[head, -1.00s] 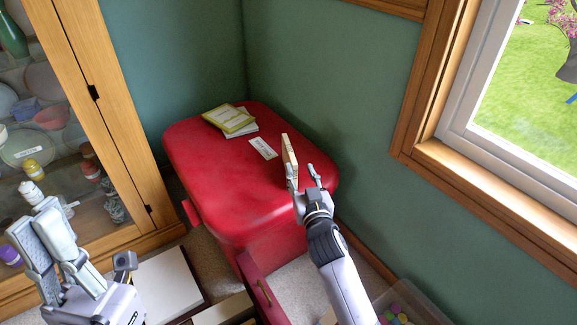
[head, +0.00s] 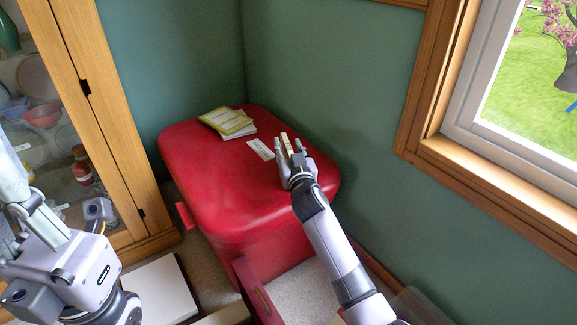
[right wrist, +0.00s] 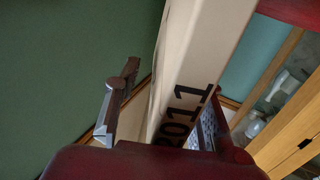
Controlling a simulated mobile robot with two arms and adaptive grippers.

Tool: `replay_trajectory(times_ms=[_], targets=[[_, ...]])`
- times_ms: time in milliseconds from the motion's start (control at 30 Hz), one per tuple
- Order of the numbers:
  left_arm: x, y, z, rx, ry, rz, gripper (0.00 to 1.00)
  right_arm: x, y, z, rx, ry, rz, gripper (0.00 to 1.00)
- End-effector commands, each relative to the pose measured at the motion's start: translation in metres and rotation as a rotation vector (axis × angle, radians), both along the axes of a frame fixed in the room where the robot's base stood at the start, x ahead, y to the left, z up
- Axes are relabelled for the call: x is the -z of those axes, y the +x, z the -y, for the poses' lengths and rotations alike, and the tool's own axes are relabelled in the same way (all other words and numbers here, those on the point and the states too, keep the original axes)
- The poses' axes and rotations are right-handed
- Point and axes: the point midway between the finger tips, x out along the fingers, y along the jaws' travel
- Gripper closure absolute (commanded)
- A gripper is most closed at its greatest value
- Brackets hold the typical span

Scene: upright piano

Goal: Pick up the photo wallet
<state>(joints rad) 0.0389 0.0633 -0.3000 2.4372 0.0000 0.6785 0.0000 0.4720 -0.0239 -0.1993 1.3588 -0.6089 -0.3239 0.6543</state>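The cream, slab-like item that looks like the photo wallet (head: 287,143) stands on edge on the red chest's lid. In the right wrist view the wallet (right wrist: 205,65) shows "2011" in dark print on its near face. My right gripper (head: 296,166) is around its near end. In the right wrist view one finger stands at the left with a gap to the wallet; the other is close on the right, and I cannot tell if it touches. My left gripper (head: 15,200) is at the left edge, partly cut off, away from the chest.
The red chest (head: 205,165) stands in the corner against green walls. Several booklets (head: 228,122) and a white card (head: 260,149) lie on its lid. A glass-fronted cabinet (head: 110,130) stands left, a window (head: 480,100) right. A dark red drawer front (head: 258,290) lies below.

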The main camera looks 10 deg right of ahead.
Motion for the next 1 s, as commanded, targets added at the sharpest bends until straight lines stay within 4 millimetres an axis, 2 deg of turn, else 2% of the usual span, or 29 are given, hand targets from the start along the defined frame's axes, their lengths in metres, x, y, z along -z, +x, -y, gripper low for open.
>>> replay_trajectory(times_ms=[233,767,1000], targets=[[-0.0009,-0.0001,0.0000,0.000,0.000,0.001,1.00,-0.0005,0.0006,0.0001,0.000,0.000,0.000,0.65],[-0.0009,-0.0004,0.0003,0.000,0.000,0.002,1.00,-0.0003,0.0004,0.0001,0.000,0.000,0.000,1.00],[-0.0008,-0.0004,0.0003,0.001,0.000,0.002,1.00,-0.0003,0.0003,0.0001,0.000,0.000,0.000,1.00]])
